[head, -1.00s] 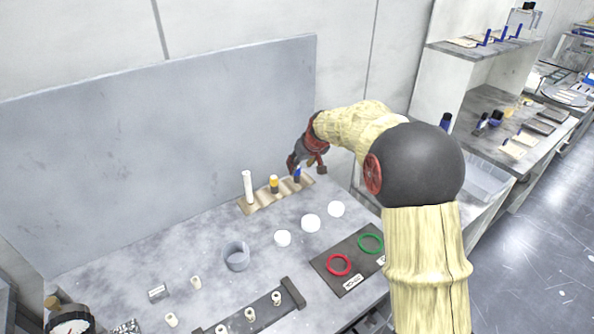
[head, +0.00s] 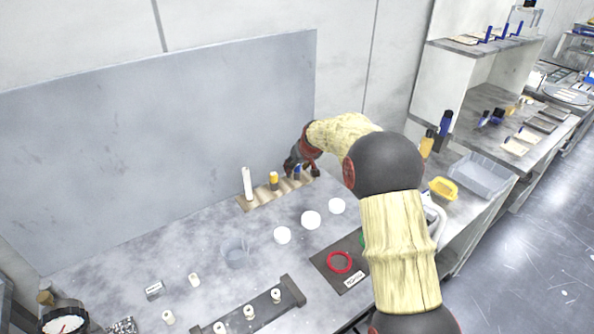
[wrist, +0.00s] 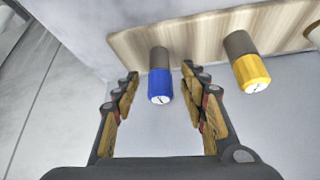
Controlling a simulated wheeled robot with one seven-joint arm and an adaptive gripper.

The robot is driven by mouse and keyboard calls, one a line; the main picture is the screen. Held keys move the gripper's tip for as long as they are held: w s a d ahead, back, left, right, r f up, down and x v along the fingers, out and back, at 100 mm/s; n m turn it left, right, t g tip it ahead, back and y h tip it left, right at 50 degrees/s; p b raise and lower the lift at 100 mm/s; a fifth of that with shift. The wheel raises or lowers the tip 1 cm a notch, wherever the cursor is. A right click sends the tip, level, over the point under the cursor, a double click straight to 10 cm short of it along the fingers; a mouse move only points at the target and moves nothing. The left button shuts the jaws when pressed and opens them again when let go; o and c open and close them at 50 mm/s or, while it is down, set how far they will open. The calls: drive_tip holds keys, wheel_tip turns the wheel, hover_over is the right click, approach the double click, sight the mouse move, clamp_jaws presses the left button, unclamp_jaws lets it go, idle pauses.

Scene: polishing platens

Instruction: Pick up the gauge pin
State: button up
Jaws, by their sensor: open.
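A pin with a grey body and a blue cap (head: 297,172) stands in the wooden rack at the back of the bench, partly hidden by my gripper (head: 302,168). In the wrist view the blue-capped pin (wrist: 160,86) lies between the fingers of my open gripper (wrist: 160,80), with a gap visible on both sides. A similar pin with a yellow cap (head: 273,181) stands beside it and shows right of the fingers in the wrist view (wrist: 247,62). A tall white rod (head: 247,184) stands at the rack's left end. Nothing is held.
The wooden rack (head: 249,207) sits close to the grey back panel (head: 160,150).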

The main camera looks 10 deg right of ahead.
drive_tip(key=shift+c, duration=0.4)
clamp_jaws()
